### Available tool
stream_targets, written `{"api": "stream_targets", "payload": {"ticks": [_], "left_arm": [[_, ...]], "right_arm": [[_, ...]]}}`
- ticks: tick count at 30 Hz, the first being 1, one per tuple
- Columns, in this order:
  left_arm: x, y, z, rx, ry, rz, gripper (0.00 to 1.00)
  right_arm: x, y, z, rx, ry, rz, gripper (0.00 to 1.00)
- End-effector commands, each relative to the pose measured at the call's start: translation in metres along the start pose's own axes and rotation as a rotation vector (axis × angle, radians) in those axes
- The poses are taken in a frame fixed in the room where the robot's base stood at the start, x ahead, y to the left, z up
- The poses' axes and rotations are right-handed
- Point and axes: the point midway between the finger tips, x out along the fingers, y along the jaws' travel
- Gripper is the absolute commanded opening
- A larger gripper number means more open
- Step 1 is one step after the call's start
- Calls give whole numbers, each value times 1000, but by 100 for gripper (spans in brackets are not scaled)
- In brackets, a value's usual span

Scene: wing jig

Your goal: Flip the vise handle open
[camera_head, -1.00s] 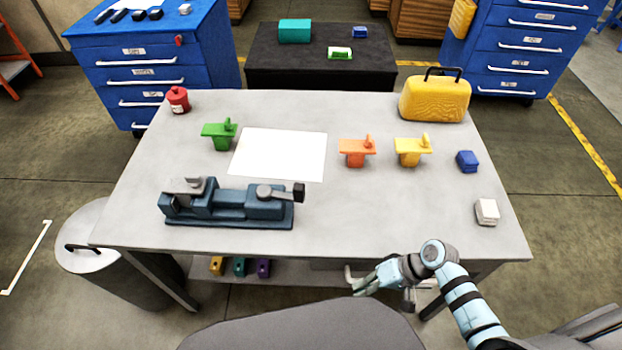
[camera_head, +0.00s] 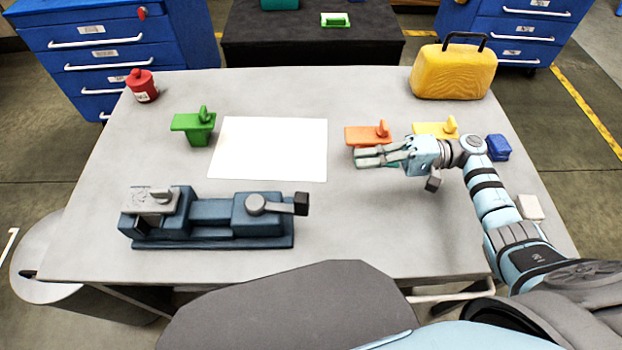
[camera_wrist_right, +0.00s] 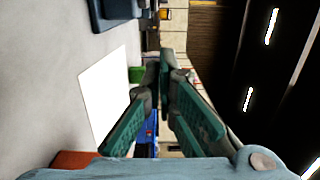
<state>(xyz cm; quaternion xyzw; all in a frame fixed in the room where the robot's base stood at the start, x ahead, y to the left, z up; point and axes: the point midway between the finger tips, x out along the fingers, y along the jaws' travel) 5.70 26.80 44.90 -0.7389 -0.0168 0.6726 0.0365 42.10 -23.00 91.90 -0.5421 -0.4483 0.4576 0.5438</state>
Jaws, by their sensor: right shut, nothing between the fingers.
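The blue vise (camera_head: 215,212) stands on the left front of the table. At its right end, a grey round pivot (camera_head: 256,205) carries a short handle that ends in a dark block (camera_head: 301,203) pointing right. Part of the vise seems to show at the top of the right wrist view (camera_wrist_right: 112,12). My right gripper (camera_head: 362,157) is shut and empty, above the table by the orange piece, pointing left. It is well to the right of and beyond the handle, not touching it. Its fingers also show in the wrist view (camera_wrist_right: 155,90). My left gripper is not in view.
A white sheet (camera_head: 268,148) lies mid-table. Around it stand a green piece (camera_head: 196,128), an orange piece (camera_head: 367,135) and a yellow piece (camera_head: 436,129). A yellow case (camera_head: 453,73), red can (camera_head: 142,86) and blue block (camera_head: 497,148) stand farther out. The table between vise and gripper is clear.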

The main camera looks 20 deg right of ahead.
Motion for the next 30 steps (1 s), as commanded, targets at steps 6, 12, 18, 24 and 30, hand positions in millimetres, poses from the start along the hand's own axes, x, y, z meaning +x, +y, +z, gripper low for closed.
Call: {"api": "stream_targets", "payload": {"ticks": [6, 12, 18, 24, 30], "left_arm": [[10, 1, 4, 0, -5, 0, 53], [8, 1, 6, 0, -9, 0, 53], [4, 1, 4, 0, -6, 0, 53], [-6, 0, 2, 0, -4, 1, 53], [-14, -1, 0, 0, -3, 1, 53]], "right_arm": [[2, 7, -3, -2, -3, -9, 0], [2, 6, -2, -1, -4, -8, 0], [14, 5, -2, -1, -5, -9, 0], [50, 3, -1, 0, -2, -10, 0], [95, 3, -2, -1, -2, -11, 0]]}}
